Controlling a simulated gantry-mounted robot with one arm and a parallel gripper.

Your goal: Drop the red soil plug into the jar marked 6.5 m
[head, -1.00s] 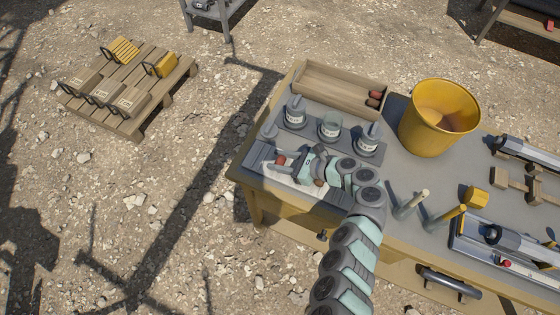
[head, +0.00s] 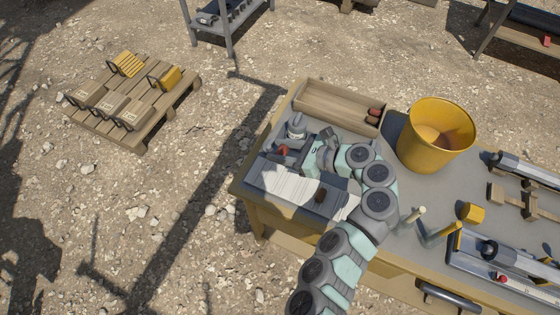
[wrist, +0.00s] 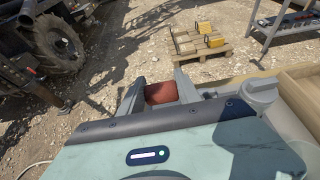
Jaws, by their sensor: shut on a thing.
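My gripper (head: 298,152) is shut on the red soil plug (wrist: 161,92), which sits between the two fingers in the wrist view. The plug also shows as a small red end in the head view (head: 282,150). It is held above the bench near the row of jars. One jar with a grey lid (head: 296,129) stands just behind the gripper; a grey lid top (wrist: 259,90) shows right of the fingers in the wrist view. The other jars are hidden behind my arm. No jar marking is legible, so I cannot tell which is 6.5 m.
A wooden tray (head: 322,98) with reddish plugs (head: 374,113) lies behind the jars. A yellow bucket (head: 436,137) stands to the right. A white sheet (head: 284,184) lies in front, with a dark brown lump (head: 320,195) at its right.

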